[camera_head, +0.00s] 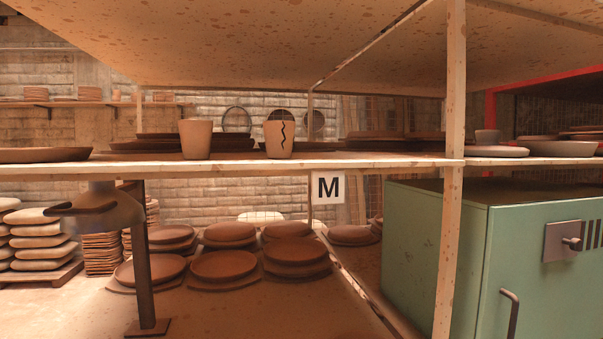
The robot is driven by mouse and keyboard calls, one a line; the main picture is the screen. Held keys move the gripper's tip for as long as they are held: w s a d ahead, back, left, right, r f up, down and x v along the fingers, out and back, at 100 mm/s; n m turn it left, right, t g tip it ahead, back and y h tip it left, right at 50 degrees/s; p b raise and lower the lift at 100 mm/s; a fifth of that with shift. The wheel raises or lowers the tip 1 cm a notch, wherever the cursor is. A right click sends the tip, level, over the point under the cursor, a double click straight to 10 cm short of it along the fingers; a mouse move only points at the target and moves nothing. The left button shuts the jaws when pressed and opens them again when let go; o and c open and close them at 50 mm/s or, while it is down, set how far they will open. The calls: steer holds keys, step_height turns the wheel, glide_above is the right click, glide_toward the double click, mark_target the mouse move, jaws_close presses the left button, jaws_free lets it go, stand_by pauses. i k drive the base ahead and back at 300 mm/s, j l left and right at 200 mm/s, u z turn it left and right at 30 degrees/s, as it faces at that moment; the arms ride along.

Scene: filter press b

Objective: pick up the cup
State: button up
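Two beige cups stand upright on the wooden shelf (380,163) at mid-height. The left cup (197,139) is plain. The right cup (279,140) has a dark jagged line, like a crack, down its side. The two stand apart, with a clear gap between them. A smaller cup-like vessel (487,136) sits further right, behind the shelf post. My gripper is not in view.
A wide plate (40,155) lies left of the cups, and stacked dark plates (155,145) lie behind them. A board (230,40) hangs above; a post (451,200) stands right.

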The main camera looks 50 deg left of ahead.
mark_target(195, 134)
steer(key=u, duration=1.6)
